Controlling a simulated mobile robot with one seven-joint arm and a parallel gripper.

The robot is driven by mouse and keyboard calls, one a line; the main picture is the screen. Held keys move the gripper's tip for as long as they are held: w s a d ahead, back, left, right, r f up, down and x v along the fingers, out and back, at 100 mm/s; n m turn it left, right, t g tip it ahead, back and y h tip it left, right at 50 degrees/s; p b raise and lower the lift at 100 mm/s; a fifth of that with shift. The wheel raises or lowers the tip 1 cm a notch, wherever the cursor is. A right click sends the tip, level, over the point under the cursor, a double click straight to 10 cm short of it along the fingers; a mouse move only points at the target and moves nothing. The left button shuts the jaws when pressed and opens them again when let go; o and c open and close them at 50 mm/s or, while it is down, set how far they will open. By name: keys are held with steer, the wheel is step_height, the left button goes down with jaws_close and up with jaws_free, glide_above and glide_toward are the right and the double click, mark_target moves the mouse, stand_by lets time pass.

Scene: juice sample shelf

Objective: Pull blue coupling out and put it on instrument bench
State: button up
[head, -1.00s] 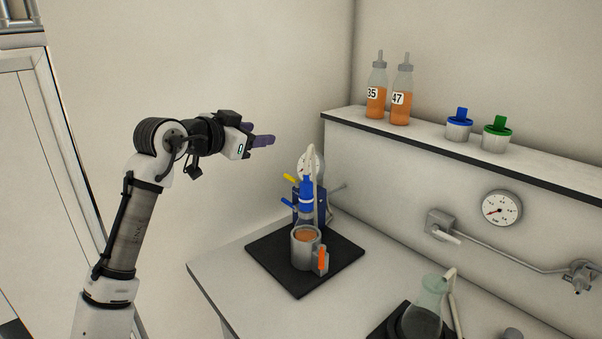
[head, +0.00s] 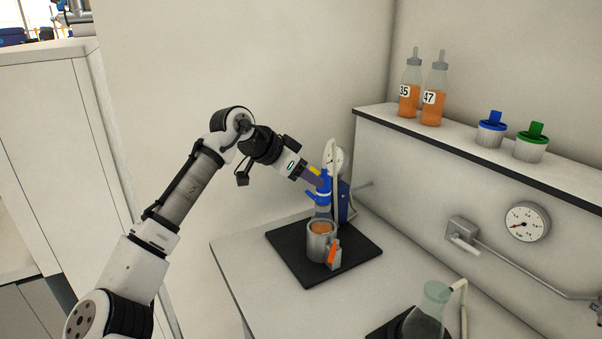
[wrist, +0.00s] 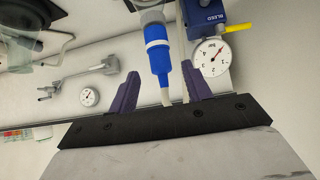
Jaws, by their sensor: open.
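The blue coupling (head: 324,187) sits upright on top of the glass vessel (head: 322,213) in the metal cup, with a pale hose by it. In the wrist view the coupling (wrist: 158,58) lies in the gap between the purple fingers, with space on both sides. My gripper (head: 316,178) is open and empty of any grip, close to the coupling from the left; it also shows in the wrist view (wrist: 160,68). The fingers partly overlap the coupling in the head view. The white bench top (head: 265,290) extends around the black mat.
The metal cup (head: 318,246) with an orange clip stands on the black mat (head: 295,266). A blue block (head: 343,200) with a yellow lever and a dial gauge (wrist: 210,57) is close beside the coupling. A glass flask (head: 428,312) stands at the front. The bench's left front is clear.

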mark_target(324, 189)
steer(key=shift+b+x, duration=0.45)
steer(key=shift+x, duration=2.85)
steer(key=shift+c, duration=0.3)
jaws_close()
